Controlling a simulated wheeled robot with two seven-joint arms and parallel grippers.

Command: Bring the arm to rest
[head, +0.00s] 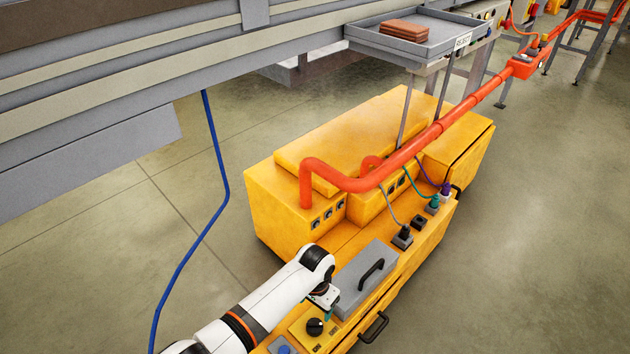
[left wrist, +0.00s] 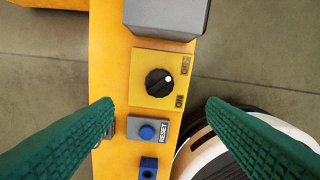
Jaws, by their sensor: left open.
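My left arm (head: 250,312), white with dark joints, reaches in from the bottom left of the head view. My left gripper (head: 328,302) is above the yellow cart's control side, beside the grey lidded box. In the left wrist view its two green ribbed fingers (left wrist: 160,104) are wide apart with nothing between them. Beyond the fingertips is a black rotary knob (left wrist: 159,83) on a yellow plate marked ON and OFF; its white dot faces right and slightly up. The knob (head: 314,326) also shows in the head view, apart from the gripper. My right gripper is out of view.
A blue button (left wrist: 147,132) on a RESET plate and a blue socket-like part (left wrist: 148,168) lie below the knob. A grey box (head: 366,276) with a black handle is close by. An orange pipe (head: 410,150) crosses the yellow cart (head: 275,210). A tray (head: 440,40) holds brown slabs.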

